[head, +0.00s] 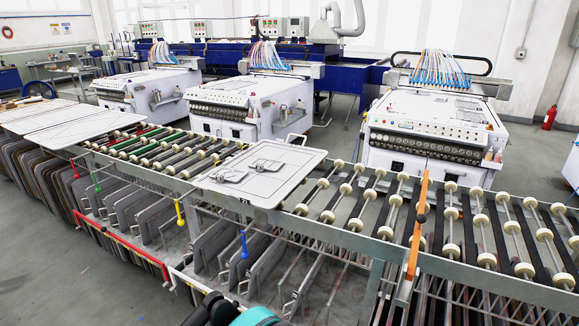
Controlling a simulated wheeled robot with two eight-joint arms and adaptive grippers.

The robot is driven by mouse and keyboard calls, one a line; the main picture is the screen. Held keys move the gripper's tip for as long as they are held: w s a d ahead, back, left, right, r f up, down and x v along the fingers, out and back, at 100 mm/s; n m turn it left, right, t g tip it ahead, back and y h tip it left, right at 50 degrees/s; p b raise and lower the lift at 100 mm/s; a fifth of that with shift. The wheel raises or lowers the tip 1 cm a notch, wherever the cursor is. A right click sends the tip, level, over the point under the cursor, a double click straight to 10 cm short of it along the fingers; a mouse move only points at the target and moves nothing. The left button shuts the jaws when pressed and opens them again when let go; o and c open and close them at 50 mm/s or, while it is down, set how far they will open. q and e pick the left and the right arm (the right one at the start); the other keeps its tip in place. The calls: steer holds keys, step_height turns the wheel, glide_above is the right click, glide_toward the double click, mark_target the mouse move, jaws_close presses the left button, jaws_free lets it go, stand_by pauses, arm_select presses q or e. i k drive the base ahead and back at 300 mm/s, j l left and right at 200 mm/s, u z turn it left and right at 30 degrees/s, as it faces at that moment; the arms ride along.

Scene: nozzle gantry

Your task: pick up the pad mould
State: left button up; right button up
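The pad mould appears to be a flat, pale grey plate (290,165) with rounded corners and a thin dark outline. It lies flat across the roller conveyor in the middle of the head view, with its near corner over the front rail. Two small wire-like fittings or handles show on its top. Similar pale plates (85,131) lie farther left on the same line, so I cannot be sure which one is meant. Neither gripper shows clearly. A dark and teal shape is cut off at the bottom edge, well below the plate, and may be part of my arm.
The roller conveyor (508,228) runs left to right, with bare rollers right of the plate. Grey plates (262,262) hang in the rack below. White machines (430,135) stand behind.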

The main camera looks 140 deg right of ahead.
mark_target(265, 163)
steer(key=z, duration=4.55)
steer(key=i+j+z, duration=0.1)
steer(key=i+j, duration=0.15)
steer(key=i+j+z, duration=0.15)
steer(key=i+j, duration=0.15)
steer(key=j, duration=0.15)
steer(key=i+j+z, duration=0.1)
steer(key=j, duration=0.3)
steer(key=i+j+z, duration=0.1)
steer(key=i+j, duration=0.25)
steer(key=i+j+z, duration=0.15)
steer(key=j, duration=0.35)
steer(key=i, duration=0.05)
